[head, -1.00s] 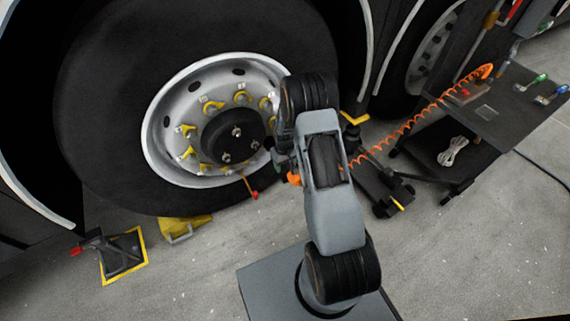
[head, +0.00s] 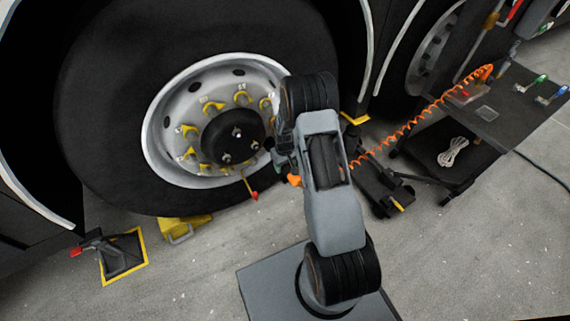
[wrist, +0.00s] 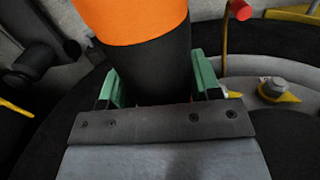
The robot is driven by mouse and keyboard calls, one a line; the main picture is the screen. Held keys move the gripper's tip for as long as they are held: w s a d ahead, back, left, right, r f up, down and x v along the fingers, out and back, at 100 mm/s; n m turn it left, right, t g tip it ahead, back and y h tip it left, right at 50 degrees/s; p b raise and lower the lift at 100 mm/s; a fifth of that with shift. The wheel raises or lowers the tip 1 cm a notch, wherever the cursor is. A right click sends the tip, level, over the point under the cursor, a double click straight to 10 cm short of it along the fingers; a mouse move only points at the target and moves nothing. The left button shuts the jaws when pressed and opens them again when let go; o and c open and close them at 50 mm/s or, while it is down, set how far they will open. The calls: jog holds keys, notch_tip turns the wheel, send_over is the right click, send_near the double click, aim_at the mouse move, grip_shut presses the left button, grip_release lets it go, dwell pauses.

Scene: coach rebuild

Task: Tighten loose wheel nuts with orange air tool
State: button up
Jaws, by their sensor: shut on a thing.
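The large wheel (head: 190,120) with a white rim fills the left of the head view. Several wheel nuts with yellow pointers ring its dark hub (head: 230,135); one nut (wrist: 272,88) shows at the right in the wrist view. My gripper (wrist: 160,90) is shut on the orange air tool (wrist: 130,20), with green-faced fingers on either side of its black part. In the head view only a bit of the orange tool (head: 294,180) shows beside the wheel's right edge; my arm hides most of it. The tool's working end is not visible.
An orange coiled hose (head: 415,122) runs from near my gripper to a dark cart (head: 500,110) at the right. A black jack (head: 385,190) lies behind my arm. A yellow chock (head: 183,228) and a yellow-edged plate (head: 122,257) sit below the tyre. A red-tipped rod (head: 252,190) hangs near the rim.

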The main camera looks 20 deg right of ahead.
aim_at(295, 177)
jog(key=shift+s+d+p, duration=0.25)
jog(key=shift+s+p, duration=0.2)
jog(key=shift+s, duration=1.4)
jog(key=shift+s+d+p, duration=0.2)
jog(key=shift+s+p, duration=0.25)
jog(key=shift+s, duration=1.35)
jog(key=shift+r, duration=0.15)
